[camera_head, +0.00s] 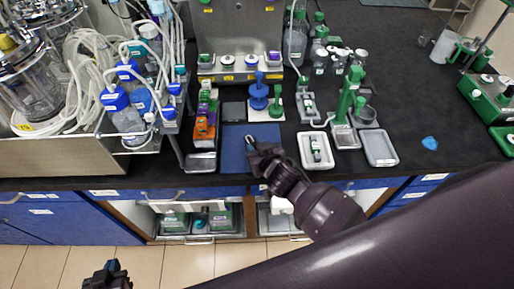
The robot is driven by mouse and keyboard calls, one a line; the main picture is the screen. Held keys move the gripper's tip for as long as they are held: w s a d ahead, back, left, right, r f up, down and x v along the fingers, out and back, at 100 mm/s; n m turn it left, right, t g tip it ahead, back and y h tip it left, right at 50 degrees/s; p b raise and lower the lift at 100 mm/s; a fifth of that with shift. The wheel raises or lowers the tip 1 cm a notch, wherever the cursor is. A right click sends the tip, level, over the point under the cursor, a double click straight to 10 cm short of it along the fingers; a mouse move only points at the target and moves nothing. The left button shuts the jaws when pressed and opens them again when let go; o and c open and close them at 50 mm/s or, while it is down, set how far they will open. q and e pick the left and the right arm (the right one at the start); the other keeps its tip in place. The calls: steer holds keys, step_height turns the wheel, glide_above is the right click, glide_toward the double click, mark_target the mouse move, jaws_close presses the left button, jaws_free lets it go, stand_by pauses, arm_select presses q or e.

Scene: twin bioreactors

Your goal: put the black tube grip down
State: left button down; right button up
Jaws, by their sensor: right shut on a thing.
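My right gripper (252,147) is over the blue mat (232,158) near the bench's front. It is shut on the black tube grip, which is small and dark and hard to tell apart from the dark fingers. I cannot tell whether the grip touches the mat. My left gripper (108,273) is low at the bottom left, in front of the bench and away from it. It is small and dark, and its jaws cannot be made out.
A white tray (304,151) with a small item stands right of the mat, and a grey tray (380,160) further right. An orange rack (205,128) stands left. Blue and green stands (258,103) are behind. A blue piece (430,143) lies on open black bench at right.

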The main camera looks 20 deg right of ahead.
steer(key=shift+f, duration=0.5)
steer(key=o, duration=0.9)
steer(key=shift+r, duration=0.1)
steer(key=shift+r, duration=0.25)
steer(key=r+v, duration=0.1)
steer(key=v, duration=1.1)
steer(key=s+d+f+g+h, duration=0.1)
steer(key=s+d+f+g, duration=0.1)
steer(key=s+d+f, duration=0.6)
steer(key=d+f, duration=0.1)
steer(key=d, duration=0.1)
steer(key=shift+s+d+f+h, duration=0.15)
steer(key=shift+d+f+h, duration=0.15)
